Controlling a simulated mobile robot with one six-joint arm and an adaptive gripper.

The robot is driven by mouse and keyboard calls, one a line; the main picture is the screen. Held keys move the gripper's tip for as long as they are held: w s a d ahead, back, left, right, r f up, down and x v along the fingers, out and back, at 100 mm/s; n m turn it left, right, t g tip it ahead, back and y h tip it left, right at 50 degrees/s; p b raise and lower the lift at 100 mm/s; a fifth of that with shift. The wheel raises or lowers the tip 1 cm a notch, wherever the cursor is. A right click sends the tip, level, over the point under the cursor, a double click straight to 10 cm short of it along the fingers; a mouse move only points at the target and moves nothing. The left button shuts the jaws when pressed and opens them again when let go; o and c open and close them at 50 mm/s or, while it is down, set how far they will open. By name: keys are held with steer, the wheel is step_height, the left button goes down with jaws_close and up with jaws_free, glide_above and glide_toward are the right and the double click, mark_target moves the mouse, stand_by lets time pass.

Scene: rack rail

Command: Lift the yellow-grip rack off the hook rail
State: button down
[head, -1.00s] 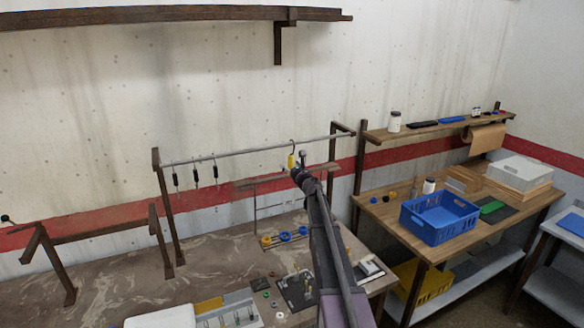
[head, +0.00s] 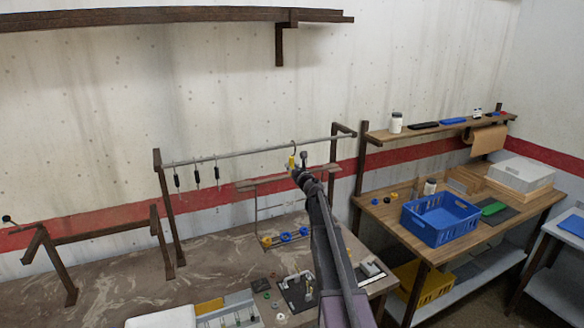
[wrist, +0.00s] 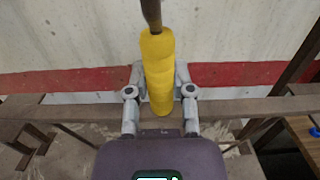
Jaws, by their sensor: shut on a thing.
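The rack's yellow grip (head: 291,162) stands upright just below the hook rail (head: 240,151), with a dark hook (head: 293,146) above it at the rail. I cannot tell whether the hook touches the rail. My gripper (head: 297,169) is shut on the yellow grip. In the wrist view, the fingers (wrist: 159,92) of my gripper close on both sides of the yellow grip (wrist: 158,65), and a dark rod rises from its top.
Several black-handled tools (head: 196,178) hang on the rail to the left. Below is a brown bench (head: 120,285) with a grey tray (head: 240,305) and small parts. At right, a wooden table (head: 390,212) holds a blue crate (head: 440,218). The rail's post is close right of my gripper.

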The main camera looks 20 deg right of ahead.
mark_target(293, 160)
steer(key=shift+r, duration=0.15)
steer(key=shift+r+p, duration=1.4)
steer(key=shift+p, duration=0.2)
steer(key=shift+w, duration=0.1)
